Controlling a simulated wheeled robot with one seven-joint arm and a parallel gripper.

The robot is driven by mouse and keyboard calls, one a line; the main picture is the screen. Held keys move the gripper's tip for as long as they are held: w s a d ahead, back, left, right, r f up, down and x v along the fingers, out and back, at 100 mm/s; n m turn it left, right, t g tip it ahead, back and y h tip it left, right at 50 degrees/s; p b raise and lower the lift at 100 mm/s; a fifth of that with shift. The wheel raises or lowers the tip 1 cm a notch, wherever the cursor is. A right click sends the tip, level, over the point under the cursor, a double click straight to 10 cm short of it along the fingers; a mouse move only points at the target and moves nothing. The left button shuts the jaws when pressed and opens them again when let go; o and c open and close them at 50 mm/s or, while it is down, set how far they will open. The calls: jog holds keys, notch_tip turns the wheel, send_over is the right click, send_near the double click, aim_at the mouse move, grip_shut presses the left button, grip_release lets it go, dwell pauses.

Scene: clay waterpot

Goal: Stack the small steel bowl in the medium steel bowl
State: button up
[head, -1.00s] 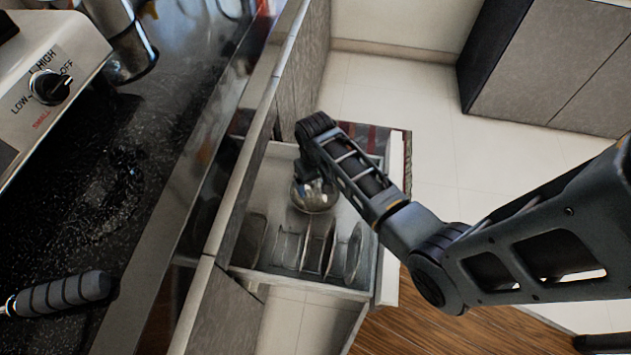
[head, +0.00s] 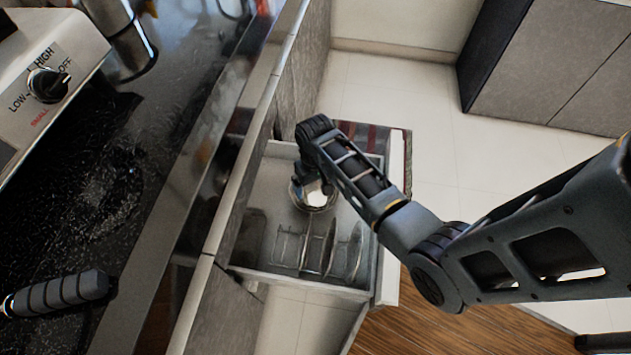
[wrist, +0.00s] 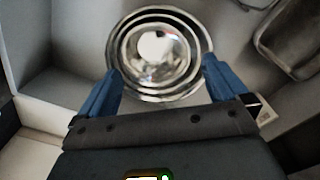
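Shiny steel bowls sit in the open drawer (head: 262,225), under my gripper. In the wrist view they show as concentric rims: a smaller bowl (wrist: 153,47) lies inside a larger bowl (wrist: 128,88), both looking roughly level. I cannot tell for sure whether there are two or three bowls in the nest. My gripper (wrist: 162,72) is open, with its blue fingers apart on either side of the near part of the bowls and nothing clearly held between them. In the head view my arm partly covers the bowls (head: 316,203).
A rack with upright plates (head: 316,250) stands in the drawer's near part. The drawer walls are close around. A counter with a stove (head: 48,85) lies to the left.

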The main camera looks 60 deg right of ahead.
jog(key=shift+r, duration=0.1)
notch_tip(320, 180, up, 13)
jog(key=p, duration=0.3)
dwell(0.4)
